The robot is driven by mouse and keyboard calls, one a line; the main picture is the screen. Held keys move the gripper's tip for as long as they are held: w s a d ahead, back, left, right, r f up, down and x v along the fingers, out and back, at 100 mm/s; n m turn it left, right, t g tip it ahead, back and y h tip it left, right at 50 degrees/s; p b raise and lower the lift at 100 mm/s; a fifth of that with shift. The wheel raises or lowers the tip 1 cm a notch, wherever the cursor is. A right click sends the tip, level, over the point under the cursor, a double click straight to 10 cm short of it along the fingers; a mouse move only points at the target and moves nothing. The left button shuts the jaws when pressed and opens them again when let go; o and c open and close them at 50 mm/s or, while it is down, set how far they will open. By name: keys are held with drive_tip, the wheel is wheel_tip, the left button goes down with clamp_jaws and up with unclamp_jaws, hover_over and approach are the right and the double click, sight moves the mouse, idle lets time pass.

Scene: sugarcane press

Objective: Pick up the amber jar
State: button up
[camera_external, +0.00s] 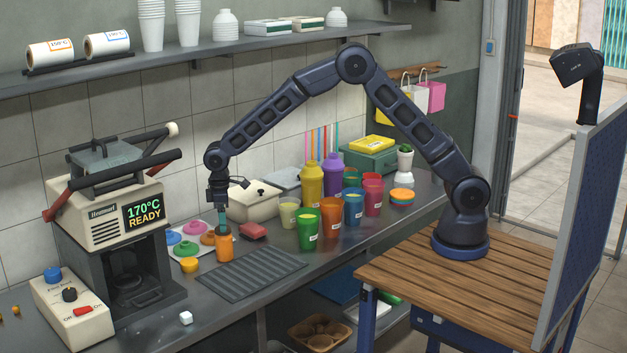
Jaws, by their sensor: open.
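The gripper is open. I cannot tell from this view whether the fingertips are around the rim or just over it, or whether they touch it.
A small yellow-orange cup (189,265) and coloured discs (186,249) are left. The press (112,215) stands further left. Colourful cups (308,230) crowd the right.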

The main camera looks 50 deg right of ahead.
sight(224, 241)
drive_tip(key=f, duration=0.9)
drive_tip(key=shift+s+a, duration=0.1)
drive_tip(key=shift+s, duration=0.1)
drive_tip(key=c, duration=1.3)
drive_tip(key=shift+c, duration=0.2)
drive_tip(key=shift+r, duration=0.1)
